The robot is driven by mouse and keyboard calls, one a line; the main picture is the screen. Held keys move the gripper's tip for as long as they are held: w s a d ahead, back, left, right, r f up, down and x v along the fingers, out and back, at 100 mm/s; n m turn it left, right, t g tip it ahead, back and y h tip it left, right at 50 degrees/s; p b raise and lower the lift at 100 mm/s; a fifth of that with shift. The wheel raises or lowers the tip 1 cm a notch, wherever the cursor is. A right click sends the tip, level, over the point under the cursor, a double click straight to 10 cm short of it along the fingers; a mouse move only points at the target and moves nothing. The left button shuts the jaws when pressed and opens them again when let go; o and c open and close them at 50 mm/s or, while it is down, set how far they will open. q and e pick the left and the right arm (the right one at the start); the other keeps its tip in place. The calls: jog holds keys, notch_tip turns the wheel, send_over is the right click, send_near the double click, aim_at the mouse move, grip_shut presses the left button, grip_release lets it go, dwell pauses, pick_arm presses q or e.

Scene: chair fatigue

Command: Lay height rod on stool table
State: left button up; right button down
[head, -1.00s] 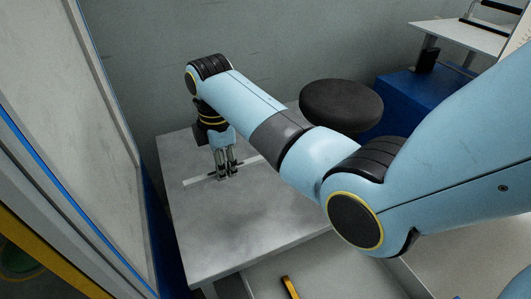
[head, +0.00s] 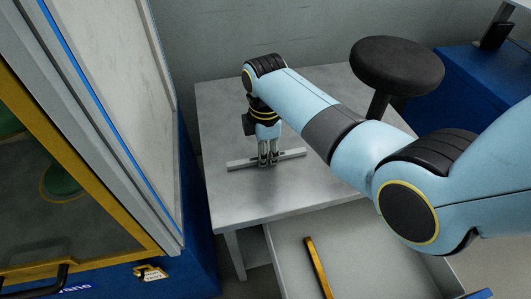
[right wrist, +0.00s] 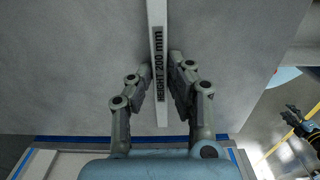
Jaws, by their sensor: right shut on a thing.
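The height rod is a pale straight bar (head: 237,164) in the head view. In the right wrist view it is a white bar (right wrist: 157,25) with the dark label "HEIGHT 200 mm". My right gripper (head: 267,163) points down and is shut on the rod near its middle. Both ends stick out past the fingers. The stool table (head: 225,115) is the grey tabletop beneath, and it also fills much of the right wrist view (right wrist: 70,60). The rod lies level, over or on the tabletop; I cannot tell whether it touches. My left gripper does not show in the head view.
A round black stool (head: 397,62) stands behind the table at the right. A blue cabinet (head: 490,85) is beyond it. A cabinet with a yellow frame (head: 75,155) stands at the left. A grey tray-like surface with a yellow-black bar (head: 317,266) is in front. The tabletop around the rod is bare.

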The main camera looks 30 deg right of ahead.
jog(key=c, duration=1.3)
grip_release()
jog(key=shift+o, duration=0.2)
notch_tip(320, 180, up, 12)
jog(key=p, duration=0.4)
